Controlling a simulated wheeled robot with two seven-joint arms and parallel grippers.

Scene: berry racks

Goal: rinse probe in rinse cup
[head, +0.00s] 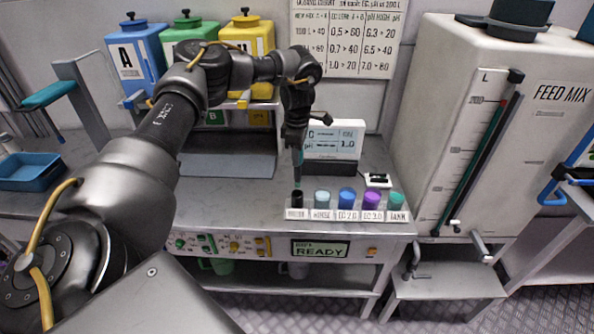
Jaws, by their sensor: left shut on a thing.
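My left gripper (296,138) points down over the bench and is shut on the probe (299,162), a thin dark and teal stick hanging roughly upright. The probe's lower end is just above or behind the black holder (296,199) at the left end of the cup row; I cannot tell whether it touches. The rinse cup (322,201), pale blue with a label reading RINSE, stands just right of that holder. The probe is left of the rinse cup, not in it. My right gripper is not in view.
Blue (347,197), purple (373,203) and green (397,202) cups continue the row to the right. A meter with a display (340,140) stands behind. The white FEED MIX tank (500,130) is at right. The bench (225,205) left of the cups is clear.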

